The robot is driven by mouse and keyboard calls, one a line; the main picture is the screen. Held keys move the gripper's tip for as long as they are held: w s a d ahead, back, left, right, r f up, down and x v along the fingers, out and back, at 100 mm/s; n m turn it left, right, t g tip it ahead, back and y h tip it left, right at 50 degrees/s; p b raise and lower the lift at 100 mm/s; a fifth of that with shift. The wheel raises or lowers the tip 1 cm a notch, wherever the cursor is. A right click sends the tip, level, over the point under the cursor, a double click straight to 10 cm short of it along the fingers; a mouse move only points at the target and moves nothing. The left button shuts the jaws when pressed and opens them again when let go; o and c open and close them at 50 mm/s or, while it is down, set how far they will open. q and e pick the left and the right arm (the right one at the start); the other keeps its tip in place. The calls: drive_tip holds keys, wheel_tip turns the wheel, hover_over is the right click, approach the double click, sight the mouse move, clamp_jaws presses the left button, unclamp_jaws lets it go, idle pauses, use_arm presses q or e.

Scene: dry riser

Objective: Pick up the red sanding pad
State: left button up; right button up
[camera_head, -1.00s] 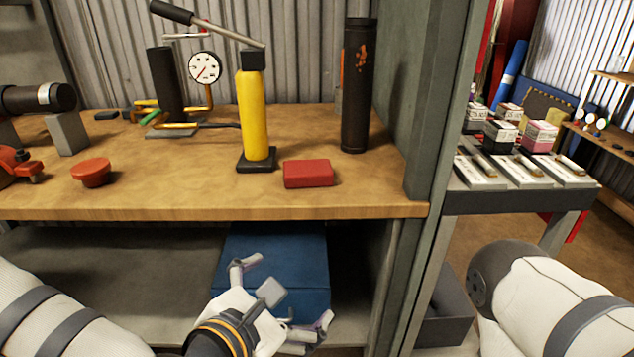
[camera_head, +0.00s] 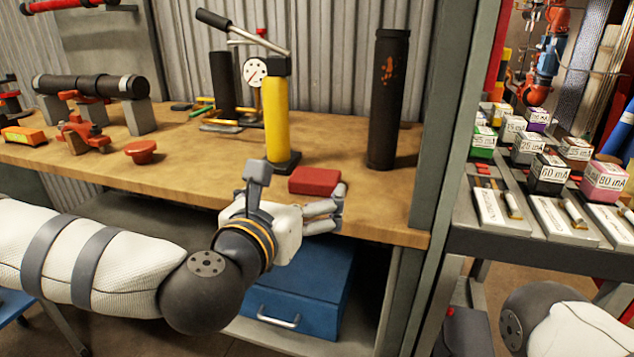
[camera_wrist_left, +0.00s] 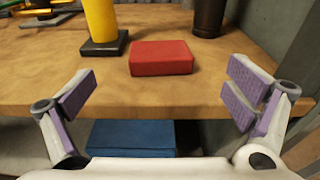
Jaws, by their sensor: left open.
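The red sanding pad (camera_head: 314,181) is a flat red block lying on the wooden bench top near its front edge, right of the yellow cylinder's base. It also shows in the left wrist view (camera_wrist_left: 161,58), ahead of my fingers and between them. My left gripper (camera_head: 335,208) is at the bench's front edge, just in front of the pad. In the left wrist view its fingers (camera_wrist_left: 166,98) are spread wide, with nothing between them and apart from the pad. My right gripper is not in view.
The yellow hand pump (camera_head: 277,115) stands close behind the pad to the left. A dark cylinder (camera_head: 388,100) stands behind right, near the upright post (camera_head: 448,110). A red knob (camera_head: 142,151) sits left. A blue box (camera_head: 300,285) is on the shelf below.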

sight(312, 180)
use_arm(q)
drive_tip(key=x, duration=0.8)
drive_tip(key=shift+w+d+f, duration=0.1)
drive_tip(key=shift+w+f, duration=0.05)
drive_tip(key=shift+f, duration=0.15)
drive_tip(key=c, duration=1.2)
